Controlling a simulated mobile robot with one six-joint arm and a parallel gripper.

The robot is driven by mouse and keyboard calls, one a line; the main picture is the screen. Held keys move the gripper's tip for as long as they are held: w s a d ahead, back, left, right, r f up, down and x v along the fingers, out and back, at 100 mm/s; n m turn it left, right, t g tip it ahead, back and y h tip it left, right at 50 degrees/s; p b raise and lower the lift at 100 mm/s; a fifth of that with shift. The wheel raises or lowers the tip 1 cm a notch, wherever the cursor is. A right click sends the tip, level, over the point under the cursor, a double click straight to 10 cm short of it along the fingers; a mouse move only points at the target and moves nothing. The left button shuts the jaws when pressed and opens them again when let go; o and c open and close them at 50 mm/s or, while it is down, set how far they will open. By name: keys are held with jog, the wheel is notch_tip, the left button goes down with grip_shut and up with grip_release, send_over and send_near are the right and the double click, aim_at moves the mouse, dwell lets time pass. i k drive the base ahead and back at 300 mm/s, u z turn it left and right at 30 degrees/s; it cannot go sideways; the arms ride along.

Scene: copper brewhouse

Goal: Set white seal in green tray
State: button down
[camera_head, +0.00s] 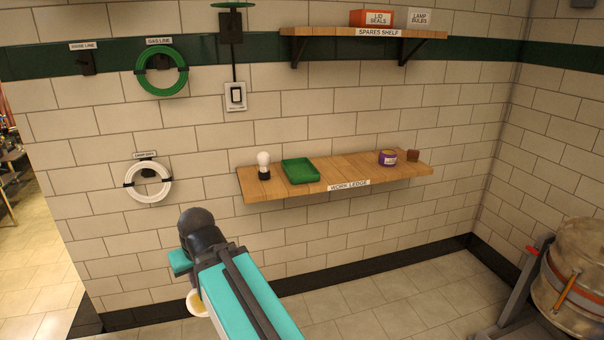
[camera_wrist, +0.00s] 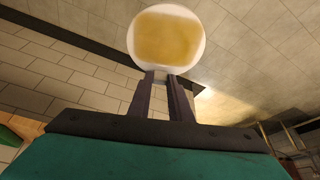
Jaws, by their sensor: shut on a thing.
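The white seal (camera_wrist: 198,40) is a round, white-rimmed piece with an amber-brown middle. My gripper (camera_wrist: 160,76) is shut on its edge in the wrist view. In the head view the seal (camera_head: 193,303) shows low, partly hidden behind my teal arm, in front of the wall and below the ledge. The green tray (camera_head: 316,178) is a shallow square tray lying on the wooden work ledge, up and to the right of my gripper. Its visible floor looks empty.
The work ledge (camera_head: 345,172) also bears a white bulb (camera_head: 263,160) on a dark base left of the tray, a purple tin (camera_head: 388,158) and a small brown block (camera_head: 413,155). A spares shelf (camera_head: 350,33) hangs above. A copper vessel (camera_head: 575,280) stands at right.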

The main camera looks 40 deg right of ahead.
aim_at(299, 172)
jog(key=u, duration=0.05)
jog(key=i, duration=1)
jog(key=z, duration=0.05)
